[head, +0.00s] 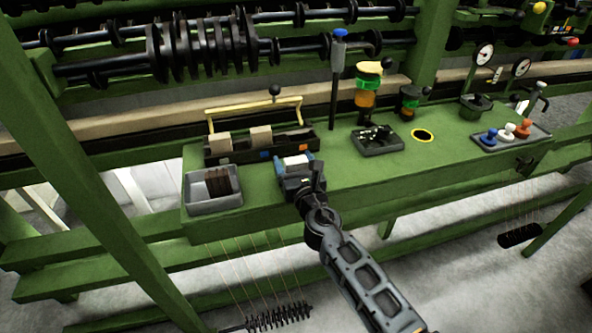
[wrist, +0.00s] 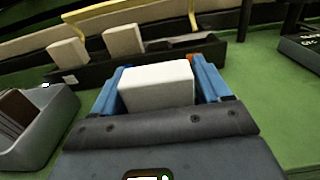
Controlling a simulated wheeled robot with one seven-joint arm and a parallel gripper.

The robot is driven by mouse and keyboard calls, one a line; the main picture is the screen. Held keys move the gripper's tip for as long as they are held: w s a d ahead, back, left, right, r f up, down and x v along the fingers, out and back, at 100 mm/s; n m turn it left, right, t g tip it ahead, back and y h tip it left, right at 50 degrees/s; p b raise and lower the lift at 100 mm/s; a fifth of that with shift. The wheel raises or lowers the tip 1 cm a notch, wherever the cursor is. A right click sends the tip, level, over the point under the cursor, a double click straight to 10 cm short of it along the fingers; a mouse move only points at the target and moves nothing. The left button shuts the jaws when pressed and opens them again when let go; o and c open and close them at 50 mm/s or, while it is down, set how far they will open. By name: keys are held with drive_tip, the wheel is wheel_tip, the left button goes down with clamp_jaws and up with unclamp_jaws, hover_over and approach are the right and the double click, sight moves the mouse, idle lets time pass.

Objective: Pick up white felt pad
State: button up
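The white felt pad (wrist: 156,86) is a pale block between the two blue fingers of my gripper (wrist: 160,82) in the wrist view. The fingers are set wide, one on each side of the pad. A narrow gap seems to show on the right side; the left finger is very close to the pad, and contact there cannot be told. In the head view the pad (head: 295,161) shows as a small white patch at my gripper (head: 294,166), low over the green bench. The pad's underside is hidden.
A dark tray (head: 262,145) with tan blocks and a yellow handle stands just behind. A grey bin (head: 214,204) with brown pieces is at left. A dark parts tray (head: 377,142) and an upright blue-topped rod (head: 336,90) stand to the right. The green bench (head: 350,185) is clear at front right.

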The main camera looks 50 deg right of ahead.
drive_tip(key=c, duration=0.8)
drive_tip(key=shift+o, duration=0.2)
